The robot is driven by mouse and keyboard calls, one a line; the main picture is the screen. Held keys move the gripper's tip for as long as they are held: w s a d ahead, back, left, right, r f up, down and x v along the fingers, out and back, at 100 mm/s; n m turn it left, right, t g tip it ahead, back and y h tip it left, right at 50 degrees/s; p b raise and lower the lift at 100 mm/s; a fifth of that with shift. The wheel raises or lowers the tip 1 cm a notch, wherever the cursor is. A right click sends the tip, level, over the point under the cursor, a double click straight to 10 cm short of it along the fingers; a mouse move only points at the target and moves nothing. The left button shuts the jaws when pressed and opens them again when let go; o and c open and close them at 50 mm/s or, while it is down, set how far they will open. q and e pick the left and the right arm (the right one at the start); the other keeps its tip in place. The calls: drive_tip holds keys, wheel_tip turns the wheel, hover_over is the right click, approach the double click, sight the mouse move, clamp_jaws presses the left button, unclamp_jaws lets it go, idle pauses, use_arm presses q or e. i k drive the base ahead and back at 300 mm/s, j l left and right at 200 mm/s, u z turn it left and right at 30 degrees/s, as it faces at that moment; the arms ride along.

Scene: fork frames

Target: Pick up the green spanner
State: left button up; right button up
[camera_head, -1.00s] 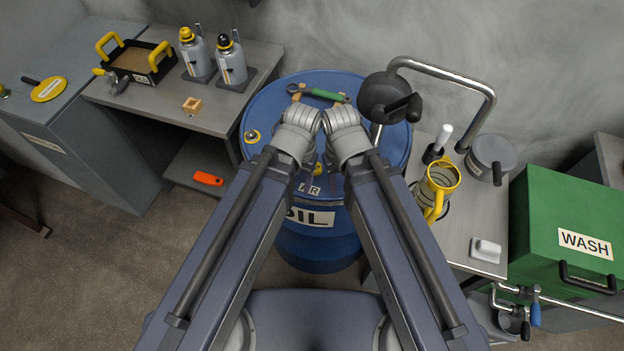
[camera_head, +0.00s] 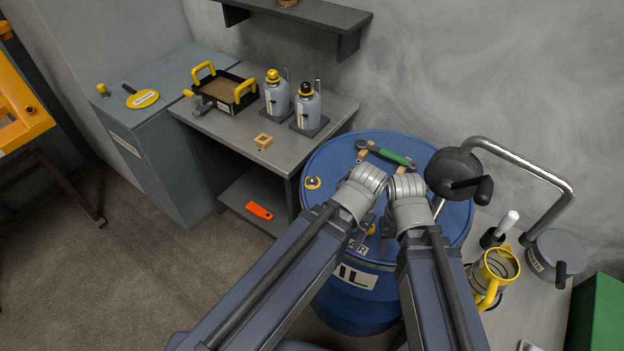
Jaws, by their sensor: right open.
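The green spanner (camera_head: 392,157) lies on the far part of the top of a blue oil drum (camera_head: 325,152), with its green handle in full view. My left gripper (camera_head: 366,188) and my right gripper (camera_head: 407,189) are side by side over the drum, on the near side of the spanner and apart from it in the picture. My wrists hide most of the jaws. The right one is open; the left jaws cannot be made out. I see nothing held.
A grey bench (camera_head: 230,125) at left bears two bottles and a black tray (camera_head: 225,92) with yellow handles. An orange object (camera_head: 259,211) lies on its lower shelf. A black ball on a bent pipe (camera_head: 540,180) and a yellow-handled jug (camera_head: 497,266) are right of the drum.

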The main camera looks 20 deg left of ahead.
sight(412, 166)
drive_tip(key=i+j+z, duration=0.2)
drive_tip(key=j+z, duration=0.25)
drive_tip(key=i+j+z, duration=0.1)
drive_tip(key=j+z, duration=0.3)
drive_tip(key=j, duration=0.15)
drive_tip(key=j+z, duration=0.85)
drive_tip(key=j, duration=0.2)
drive_tip(key=k+j+z, duration=0.2)
drive_tip(key=j+z, duration=0.25)
drive_tip(key=k+j+z, duration=0.25)
drive_tip(key=j+z, duration=0.15)
drive_tip(key=j, duration=0.15)
